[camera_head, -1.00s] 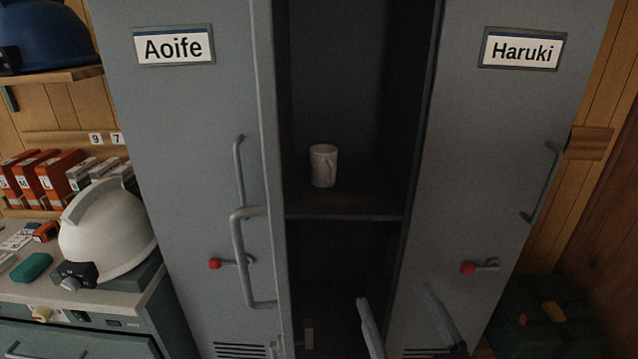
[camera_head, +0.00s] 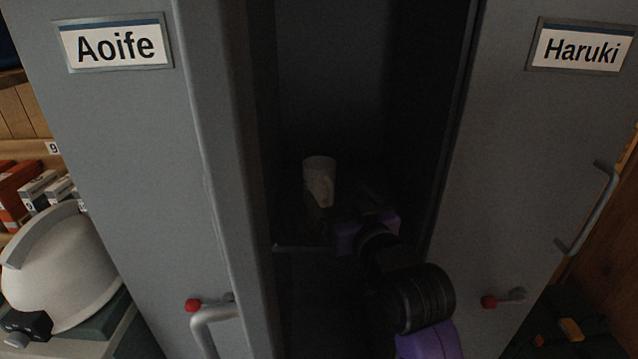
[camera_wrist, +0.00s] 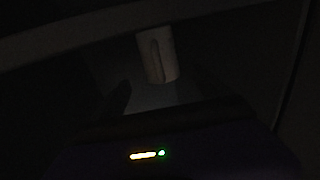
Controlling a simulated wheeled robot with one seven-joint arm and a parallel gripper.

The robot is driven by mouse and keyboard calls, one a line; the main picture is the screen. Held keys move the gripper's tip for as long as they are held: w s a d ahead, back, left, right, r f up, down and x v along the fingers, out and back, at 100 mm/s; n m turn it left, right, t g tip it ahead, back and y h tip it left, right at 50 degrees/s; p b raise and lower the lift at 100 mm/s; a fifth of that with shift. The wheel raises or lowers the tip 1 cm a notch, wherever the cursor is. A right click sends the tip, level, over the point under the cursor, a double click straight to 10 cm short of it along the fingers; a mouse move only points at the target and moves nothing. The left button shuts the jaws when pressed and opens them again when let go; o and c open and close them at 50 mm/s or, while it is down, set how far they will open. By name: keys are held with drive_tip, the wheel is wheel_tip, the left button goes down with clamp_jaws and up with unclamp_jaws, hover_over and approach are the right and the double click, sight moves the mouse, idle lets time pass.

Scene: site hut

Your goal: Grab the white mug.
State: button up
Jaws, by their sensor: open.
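The white mug (camera_head: 318,178) stands upright on a shelf inside the dark open locker, its handle facing the front. My gripper (camera_head: 343,208) is inside the locker, just to the right and in front of the mug. In the wrist view the mug (camera_wrist: 157,55) is dim and lies ahead of my open gripper (camera_wrist: 165,93), beyond the fingers. The fingers are hard to make out in the dark, and nothing shows between them. I cannot tell the exact gap to the mug.
The shelf edge (camera_head: 300,247) runs below the mug. The locker door labelled Aoife (camera_head: 120,150) is on the left and the one labelled Haruki (camera_head: 550,170) on the right, with narrow room between. A white helmet (camera_head: 60,265) sits at the far left.

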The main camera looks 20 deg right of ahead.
sight(325, 180)
drive_tip(key=w, duration=0.2)
drive_tip(key=w+p, duration=0.1)
drive_tip(key=w, duration=0.4)
drive_tip(key=shift+w+a, duration=0.1)
drive_tip(key=shift+a, duration=0.15)
drive_tip(key=c, duration=1.6)
drive_tip(key=shift+r, duration=0.1)
drive_tip(key=shift+c, duration=0.9)
drive_tip(key=shift+r, duration=0.1)
